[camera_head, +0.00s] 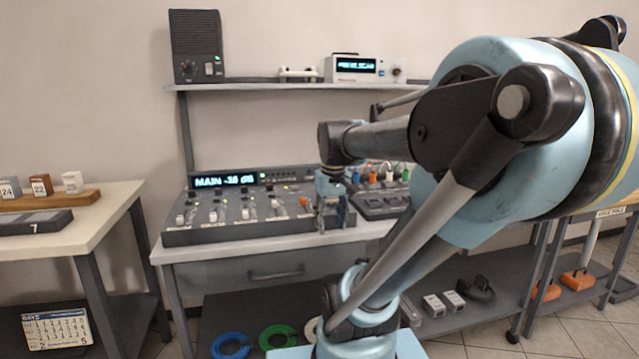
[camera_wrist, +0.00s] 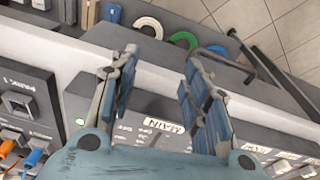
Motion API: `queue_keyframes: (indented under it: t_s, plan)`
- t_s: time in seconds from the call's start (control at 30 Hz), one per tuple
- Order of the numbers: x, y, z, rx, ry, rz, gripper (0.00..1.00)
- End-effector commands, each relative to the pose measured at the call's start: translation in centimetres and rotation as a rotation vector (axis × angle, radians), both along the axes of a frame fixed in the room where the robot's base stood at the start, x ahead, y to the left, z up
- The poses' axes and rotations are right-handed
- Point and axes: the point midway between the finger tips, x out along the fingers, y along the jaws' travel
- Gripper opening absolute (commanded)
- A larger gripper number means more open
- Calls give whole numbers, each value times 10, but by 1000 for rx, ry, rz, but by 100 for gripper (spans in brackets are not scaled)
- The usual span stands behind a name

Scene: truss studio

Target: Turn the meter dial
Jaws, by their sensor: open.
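A white meter-like box (camera_head: 353,69) with a lit display stands on the wall shelf; its small text is unclear. A small dial (camera_head: 396,71) shows at its right end. I cannot tell for sure that this is the meter dial. My gripper (camera_head: 336,218) is over the right end of the grey mixing console (camera_head: 215,237), well below and left of the box. In the wrist view my gripper (camera_wrist: 160,65) is open, with nothing between its fingers. The console panel lies below them, its MAIN label (camera_wrist: 165,126) upside down.
The console display (camera_head: 224,180) reads MAIN -3.0 dB. A smaller dark unit (camera_head: 377,207) with coloured plugs stands right of the console. A black speaker box (camera_head: 196,47) stands on the shelf (camera_head: 270,87). My arm crosses the right side.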

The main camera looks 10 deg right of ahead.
Motion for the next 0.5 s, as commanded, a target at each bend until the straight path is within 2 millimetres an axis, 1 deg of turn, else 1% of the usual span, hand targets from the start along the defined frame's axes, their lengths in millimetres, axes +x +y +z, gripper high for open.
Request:
queue_keyframes:
  t_s: [0.03,0.17,0.2,0.37,0.5]
  plan:
    - [15,-1,15,-3,6,18,43]
    - [49,-3,47,-10,23,69,43]
    - [61,-4,56,-11,28,84,43]
    - [105,-8,90,-18,49,147,43]
    - [145,-12,115,-23,65,203,43]
